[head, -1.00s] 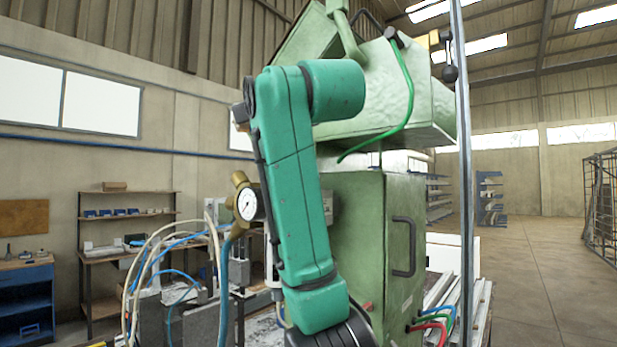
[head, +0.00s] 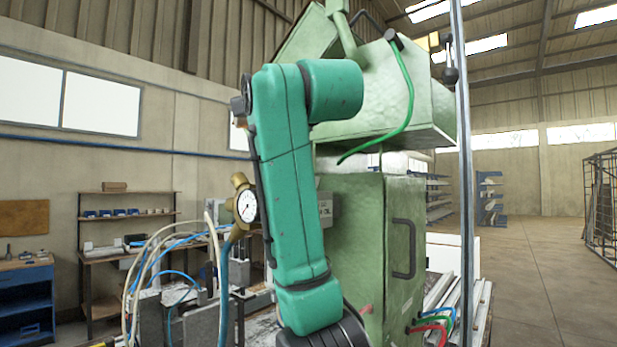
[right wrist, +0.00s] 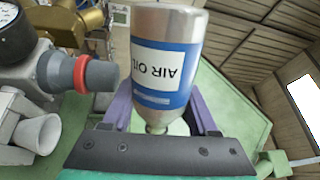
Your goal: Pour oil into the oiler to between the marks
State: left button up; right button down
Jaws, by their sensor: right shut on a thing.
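A silver bottle (right wrist: 168,85) with a blue and white "AIR OIL" label fills the middle of the right wrist view. Its label reads upside down there, and its narrow neck points to the bottom of the picture. My right gripper (right wrist: 160,112) is shut on it, with a purple finger on each side. Left of the bottle is a grey fitting with a red ring (right wrist: 82,75), apart from it. I cannot tell which part is the oiler; no marks or oil level are readable. My left gripper is in neither view.
A green machine (head: 360,240) stands close behind my arm in the head view. A brass fitting with a white-faced gauge (head: 246,205) and several hoses (head: 150,262) are to its left. A vertical metal post (head: 465,170) stands to the right, with open floor beyond.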

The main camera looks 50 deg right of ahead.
jog(key=shift+r+m, duration=0.2)
jog(key=shift+m, duration=0.1)
jog(key=shift+w+a, duration=0.1)
jog(key=shift+a, duration=0.05)
dwell(0.5)
jog(key=shift+w+a, duration=0.2)
jog(key=shift+a, duration=0.1)
jog(key=shift+w+a+m, duration=0.1)
jog(key=shift+a+m, duration=0.2)
jog(key=shift+a, duration=0.15)
dwell(0.3)
jog(key=shift+f+m, duration=0.2)
jog(key=shift+m, duration=0.1)
dwell(1.8)
jog(key=n, duration=0.3)
jog(key=shift+w+f+n, duration=0.15)
jog(key=shift+n, duration=0.25)
jog(key=shift+a, duration=0.2)
